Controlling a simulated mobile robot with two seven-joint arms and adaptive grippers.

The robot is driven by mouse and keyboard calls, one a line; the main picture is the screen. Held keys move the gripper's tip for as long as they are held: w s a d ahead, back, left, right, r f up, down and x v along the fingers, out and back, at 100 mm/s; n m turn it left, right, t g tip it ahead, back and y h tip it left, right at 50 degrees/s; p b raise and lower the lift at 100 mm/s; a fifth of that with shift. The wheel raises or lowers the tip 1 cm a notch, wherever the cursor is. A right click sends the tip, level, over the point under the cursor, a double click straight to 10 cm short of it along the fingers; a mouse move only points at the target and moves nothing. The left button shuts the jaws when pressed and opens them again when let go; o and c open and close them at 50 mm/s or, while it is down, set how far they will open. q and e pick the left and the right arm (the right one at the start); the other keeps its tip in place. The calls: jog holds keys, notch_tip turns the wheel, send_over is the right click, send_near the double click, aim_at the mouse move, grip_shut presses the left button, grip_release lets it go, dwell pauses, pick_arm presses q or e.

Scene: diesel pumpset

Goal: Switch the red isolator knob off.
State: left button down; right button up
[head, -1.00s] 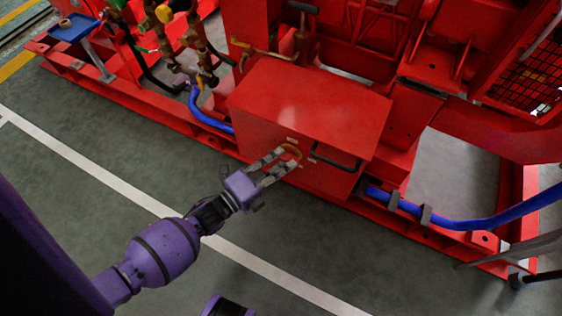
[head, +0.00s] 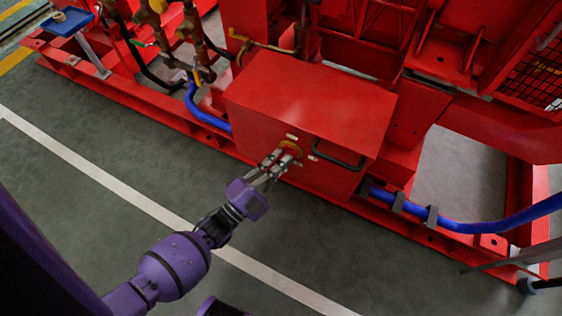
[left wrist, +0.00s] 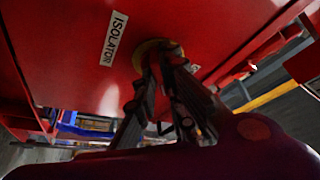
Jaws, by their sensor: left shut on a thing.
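The isolator knob sits on the front face of a red box (head: 310,95). Its round yellow backing (head: 291,146) shows just past my fingertips in the head view, and its yellow edge (left wrist: 148,50) shows in the left wrist view. A white "ISOLATOR" label (left wrist: 115,38) is beside it on the red face. My left gripper (head: 284,156) is shut on the knob, fingertips at the yellow backing; it also shows in the left wrist view (left wrist: 160,58). The fingers hide most of the knob, so its exact turn cannot be told. My right gripper is not in view.
A black handle (head: 338,157) sticks out of the box face just right of the knob. A blue hose (head: 460,222) runs along the red base at right, another (head: 205,112) at left. The grey floor in front is clear.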

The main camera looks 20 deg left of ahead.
pick_arm(q)
jog(key=n+t+y, duration=0.1)
jog(key=n+y, duration=0.1)
jog(key=n, duration=0.2)
jog(key=n+t+y+b, duration=0.1)
jog(key=n, duration=0.3)
jog(key=n+y, duration=0.2)
jog(key=n, duration=0.2)
jog(key=shift+d+f+n+t+y, duration=0.2)
jog(key=shift+d+n+t+y, duration=0.1)
jog(key=shift+d+n+t, duration=0.1)
jog(key=shift+b, duration=0.3)
jog(key=c, duration=1.8)
grip_release()
jog(key=shift+c, duration=0.2)
jog(key=shift+a, duration=0.1)
